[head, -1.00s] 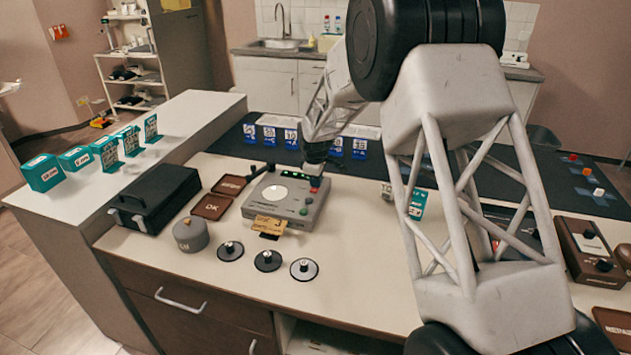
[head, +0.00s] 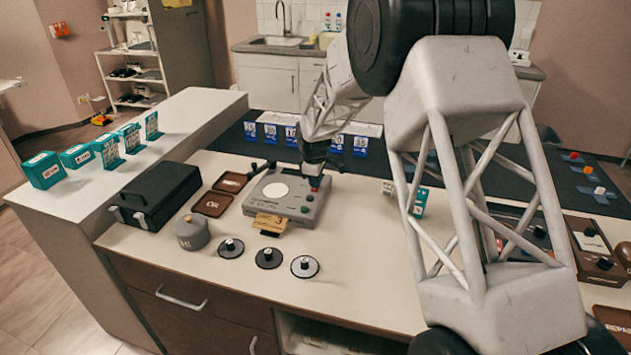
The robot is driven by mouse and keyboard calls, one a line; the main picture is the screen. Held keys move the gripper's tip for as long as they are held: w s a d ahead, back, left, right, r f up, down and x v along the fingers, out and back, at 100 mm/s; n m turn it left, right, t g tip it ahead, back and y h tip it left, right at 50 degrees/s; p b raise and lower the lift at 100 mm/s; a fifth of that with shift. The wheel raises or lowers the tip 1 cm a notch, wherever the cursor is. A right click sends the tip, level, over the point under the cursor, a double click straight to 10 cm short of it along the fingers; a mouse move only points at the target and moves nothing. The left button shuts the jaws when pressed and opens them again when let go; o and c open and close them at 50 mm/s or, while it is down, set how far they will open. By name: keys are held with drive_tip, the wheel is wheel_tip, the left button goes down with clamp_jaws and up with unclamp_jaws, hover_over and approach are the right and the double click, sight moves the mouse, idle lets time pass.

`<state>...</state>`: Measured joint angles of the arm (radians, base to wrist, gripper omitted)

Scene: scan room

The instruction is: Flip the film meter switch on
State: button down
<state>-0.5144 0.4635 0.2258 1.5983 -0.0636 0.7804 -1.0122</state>
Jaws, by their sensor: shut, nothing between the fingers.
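The film meter, a grey box with a white round disc (head: 284,212), stands on the cream worktop in the head view. A small red part (head: 314,183) shows at its back right corner, with green buttons lower on its right side. Which part is the switch, and its position, I cannot make out. My gripper (head: 315,178) points down over that back right corner, shut and empty, with its tips at or just above the red part. Contact cannot be told. The gripper hides part of the corner.
A tan card (head: 268,222) lies at the meter's front edge. A black case (head: 155,192), a grey weight (head: 192,233), brown trays (head: 212,204) and several black knobbed discs (head: 268,258) stand around it. Blue cards (head: 292,135) stand behind on the dark mat.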

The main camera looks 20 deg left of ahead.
sight(314, 190)
drive_tip(key=shift+r, duration=0.15)
wheel_tip(314, 190, up, 14)
drive_tip(key=s, duration=0.2)
drive_tip(key=shift+f, duration=0.2)
idle(0.5)
drive_tip(key=shift+w+t, duration=0.3)
drive_tip(key=shift+w, duration=0.45)
drive_tip(key=f, duration=0.4)
drive_tip(key=w+f, duration=0.1)
drive_tip(key=f, duration=0.4)
drive_tip(key=w+f, duration=0.1)
drive_tip(key=f, duration=0.3)
drive_tip(key=shift+f, duration=0.4)
